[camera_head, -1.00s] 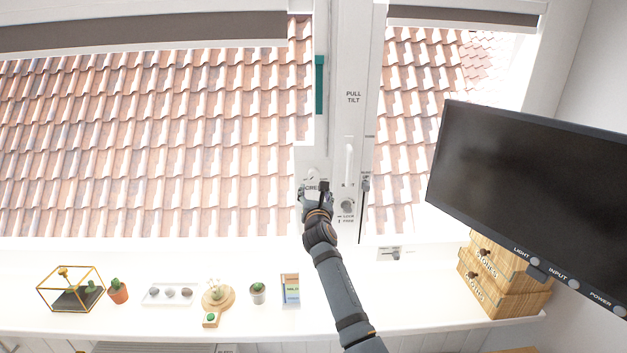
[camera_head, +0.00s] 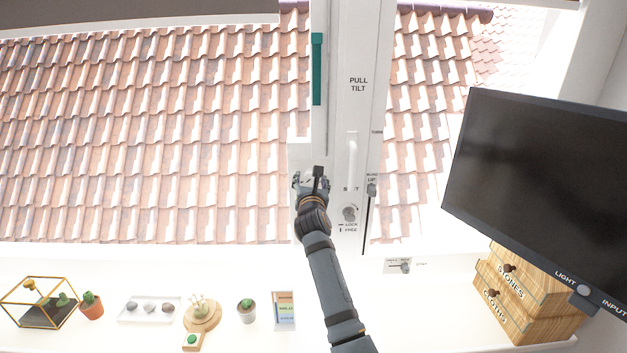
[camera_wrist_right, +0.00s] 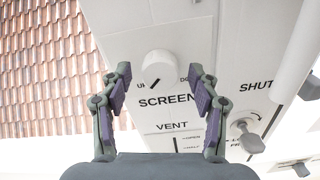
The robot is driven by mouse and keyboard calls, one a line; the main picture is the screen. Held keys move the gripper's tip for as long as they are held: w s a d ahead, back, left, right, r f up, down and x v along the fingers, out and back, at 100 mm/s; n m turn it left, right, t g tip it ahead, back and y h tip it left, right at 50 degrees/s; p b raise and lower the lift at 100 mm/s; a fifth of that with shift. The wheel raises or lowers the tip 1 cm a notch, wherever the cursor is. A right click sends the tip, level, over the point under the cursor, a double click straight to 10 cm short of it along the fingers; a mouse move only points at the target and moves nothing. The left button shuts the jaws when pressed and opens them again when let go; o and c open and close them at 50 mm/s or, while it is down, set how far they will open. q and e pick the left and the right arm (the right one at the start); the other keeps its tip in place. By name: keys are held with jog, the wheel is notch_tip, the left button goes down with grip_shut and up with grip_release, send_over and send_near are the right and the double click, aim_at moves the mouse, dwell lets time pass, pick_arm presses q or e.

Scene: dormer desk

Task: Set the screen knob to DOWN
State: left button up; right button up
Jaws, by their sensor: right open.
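The screen knob (camera_wrist_right: 158,68) is a round white knob on the white window frame, above the word SCREEN in the right wrist view. A dark mark on its lower left side points toward the partly hidden UP label; DOWN at its right is mostly covered by a finger. My right gripper (camera_wrist_right: 160,82) is open and empty, its fingers on either side of the knob in the picture; I cannot tell whether they touch it. In the head view my right gripper (camera_head: 311,182) is at the window frame and largely hides the knob. My left gripper is not in view.
A lock knob (camera_head: 349,213), a vertical handle (camera_head: 352,160) and a blind slider (camera_head: 371,190) are close right of my gripper. A monitor (camera_head: 550,170) stands at the right above wooden drawers (camera_head: 525,295). Small plants and trinkets line the sill (camera_head: 250,345).

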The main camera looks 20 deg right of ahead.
jog(key=shift+s+r, duration=0.1)
jog(key=shift+c, duration=0.8)
jog(key=c, duration=1)
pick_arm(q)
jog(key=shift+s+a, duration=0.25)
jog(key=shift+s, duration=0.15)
pick_arm(e)
jog(key=shift+m, duration=0.3)
